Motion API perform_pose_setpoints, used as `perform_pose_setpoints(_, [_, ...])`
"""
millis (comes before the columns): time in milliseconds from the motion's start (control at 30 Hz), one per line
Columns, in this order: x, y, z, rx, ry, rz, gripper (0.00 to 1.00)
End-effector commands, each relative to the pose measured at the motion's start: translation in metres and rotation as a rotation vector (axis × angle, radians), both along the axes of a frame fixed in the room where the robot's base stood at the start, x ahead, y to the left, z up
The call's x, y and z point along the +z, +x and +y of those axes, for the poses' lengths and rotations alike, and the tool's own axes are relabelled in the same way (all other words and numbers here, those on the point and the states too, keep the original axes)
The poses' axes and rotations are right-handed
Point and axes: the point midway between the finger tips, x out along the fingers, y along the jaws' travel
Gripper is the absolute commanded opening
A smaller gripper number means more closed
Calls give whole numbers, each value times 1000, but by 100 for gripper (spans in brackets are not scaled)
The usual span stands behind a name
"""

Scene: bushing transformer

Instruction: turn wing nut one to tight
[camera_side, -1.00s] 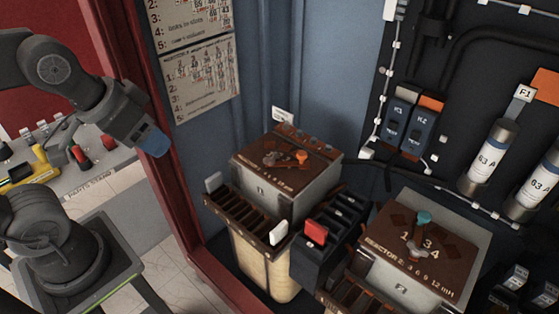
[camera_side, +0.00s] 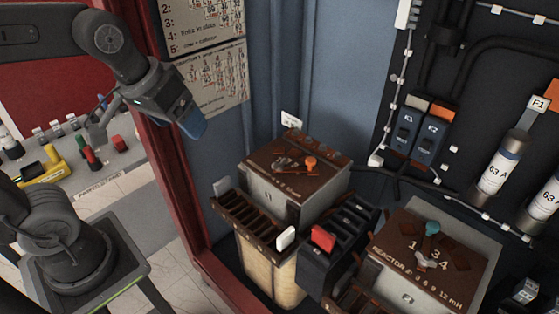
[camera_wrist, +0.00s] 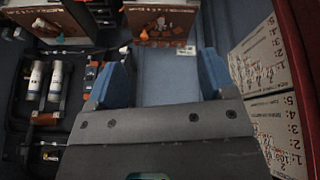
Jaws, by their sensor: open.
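My gripper (camera_side: 193,122) is at the upper left in the side view, near the red door frame, with blue fingers angled down. In the wrist view its two blue fingers (camera_wrist: 160,78) stand wide apart with nothing between them. A metal wing nut (camera_side: 286,163) sits on the brown top of the left box, beside an orange knob (camera_side: 310,163). A second wing nut (camera_side: 426,262) sits on the right reactor's top, near a teal knob (camera_side: 432,228). I cannot tell which is wing nut one. My gripper is apart from both, up and left of them.
An instruction sheet (camera_side: 214,80) hangs on the wall. Fuses (camera_side: 497,172) are at the right. Open space lies between my gripper and the left box.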

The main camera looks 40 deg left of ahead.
Motion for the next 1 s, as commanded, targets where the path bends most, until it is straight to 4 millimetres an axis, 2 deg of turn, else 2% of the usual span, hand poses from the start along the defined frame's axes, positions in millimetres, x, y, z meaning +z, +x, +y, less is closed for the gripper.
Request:
perform_pose_setpoints(33, [2,18,0,66,-27,34,77])
perform_pose_setpoints(133, [3,53,1,213,-82,88,77])
perform_pose_setpoints(267, [-4,99,2,410,-142,156,77])
perform_pose_setpoints(433, [-30,159,4,672,-199,242,77])
perform_pose_setpoints(600, [-70,210,6,926,-232,313,77])
perform_pose_setpoints(800, [-107,242,8,1123,-246,357,77])
perform_pose_setpoints(1000, [-121,250,8,1179,-248,367,77])
